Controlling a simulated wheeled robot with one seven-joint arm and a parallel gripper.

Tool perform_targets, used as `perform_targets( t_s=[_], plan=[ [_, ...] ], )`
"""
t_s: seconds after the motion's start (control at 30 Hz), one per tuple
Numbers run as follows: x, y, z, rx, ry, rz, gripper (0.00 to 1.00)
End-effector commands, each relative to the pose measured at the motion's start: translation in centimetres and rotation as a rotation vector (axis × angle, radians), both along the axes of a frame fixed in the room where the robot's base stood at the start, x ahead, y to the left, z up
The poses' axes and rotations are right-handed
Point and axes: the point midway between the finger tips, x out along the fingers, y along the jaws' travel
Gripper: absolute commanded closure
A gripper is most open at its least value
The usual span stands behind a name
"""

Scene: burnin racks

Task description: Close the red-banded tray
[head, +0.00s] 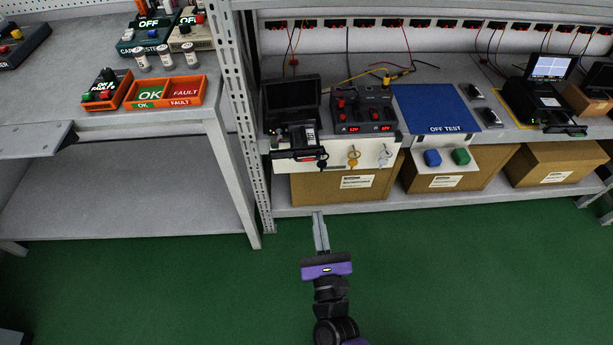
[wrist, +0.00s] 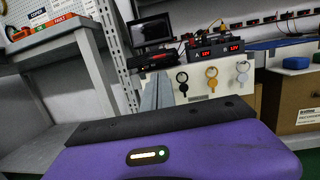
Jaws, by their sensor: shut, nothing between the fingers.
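A dark tray with a red mark on its front (head: 303,155) juts out past the shelf's front edge, below a black unit with a dark screen (head: 292,95). It holds a dark item with a white label. In the wrist view the tray (wrist: 150,61) shows ahead, beyond my fingers, partly blurred. My gripper (head: 319,215) is shut and empty, its long grey fingers pointing toward the shelf. It is below and slightly right of the tray in the head view, apart from it. The fingertips also show in the wrist view (wrist: 157,82).
Hanging keys (head: 353,157) are right of the tray on a white panel. A red-knobbed power unit (head: 362,110) and blue mat (head: 435,108) stand further right. Cardboard boxes (head: 345,186) fill the lower shelf. A perforated post (head: 236,90) is left. Green floor is clear.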

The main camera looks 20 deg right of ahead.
Motion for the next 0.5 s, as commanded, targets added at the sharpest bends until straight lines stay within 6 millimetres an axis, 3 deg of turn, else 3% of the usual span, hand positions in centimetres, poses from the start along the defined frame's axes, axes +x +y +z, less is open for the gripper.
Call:
perform_targets(
  t_s=[0.17, 0.5],
  plan=[
    [1.3, -0.3, 0.4, 0.012, -0.006, 0.002, 1.00],
    [7.4, -1.8, 1.6, 0.010, -0.005, 0.003, 1.00]
  ],
)
